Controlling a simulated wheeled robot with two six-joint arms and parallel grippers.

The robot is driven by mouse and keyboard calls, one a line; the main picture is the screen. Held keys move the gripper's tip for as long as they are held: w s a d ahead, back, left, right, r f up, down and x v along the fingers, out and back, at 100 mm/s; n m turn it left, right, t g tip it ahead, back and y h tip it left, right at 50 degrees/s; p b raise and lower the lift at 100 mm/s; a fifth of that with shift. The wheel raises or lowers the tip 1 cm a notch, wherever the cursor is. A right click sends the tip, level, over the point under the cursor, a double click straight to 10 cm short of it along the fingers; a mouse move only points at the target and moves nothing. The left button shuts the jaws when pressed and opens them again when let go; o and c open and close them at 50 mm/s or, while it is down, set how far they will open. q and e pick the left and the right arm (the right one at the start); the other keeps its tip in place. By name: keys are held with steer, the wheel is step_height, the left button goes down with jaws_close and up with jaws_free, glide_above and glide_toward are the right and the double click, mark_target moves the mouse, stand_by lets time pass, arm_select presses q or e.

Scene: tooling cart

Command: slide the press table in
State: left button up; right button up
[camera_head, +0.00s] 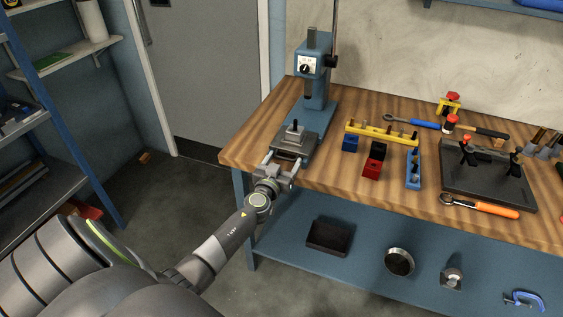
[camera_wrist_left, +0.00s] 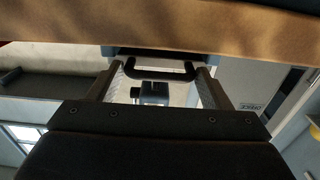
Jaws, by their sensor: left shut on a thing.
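The blue arbor press (camera_head: 318,85) stands at the left end of the wooden bench. Its grey press table (camera_head: 301,145) sits low at the front of the press, near the bench's front edge, with a small grey metal piece (camera_head: 294,131) on it. My left gripper (camera_head: 277,172) is at the front of the press table. In the left wrist view my left gripper (camera_wrist_left: 160,88) has its two fingers at the ends of a dark U-shaped handle (camera_wrist_left: 162,74), shut on it. My right gripper is not in view.
A yellow rack (camera_head: 381,134), blue and red blocks (camera_head: 374,160), a dark tray (camera_head: 487,194) and hand tools lie to the right on the bench (camera_head: 330,178). The lower shelf (camera_head: 365,268) holds several parts.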

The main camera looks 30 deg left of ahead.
arm_select(q)
steer(key=shift+w+a+r, duration=0.1)
steer(key=shift+w+r, duration=0.35)
steer(key=shift+r, duration=0.4)
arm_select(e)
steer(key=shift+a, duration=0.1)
arm_select(q)
steer(key=o, duration=1.1)
steer(key=shift+s+f, duration=0.3)
steer(key=shift+f, duration=0.3)
steer(key=shift+s+f, duration=0.35)
steer(key=shift+f, duration=0.15)
steer(key=shift+s+f, duration=0.1)
steer(key=shift+f, duration=0.3)
steer(key=b+v, duration=0.2)
steer(key=v, duration=1.6)
steer(key=shift+d, duration=0.25)
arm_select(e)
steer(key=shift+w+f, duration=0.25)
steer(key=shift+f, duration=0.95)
arm_select(q)
steer(key=shift+r, duration=0.15)
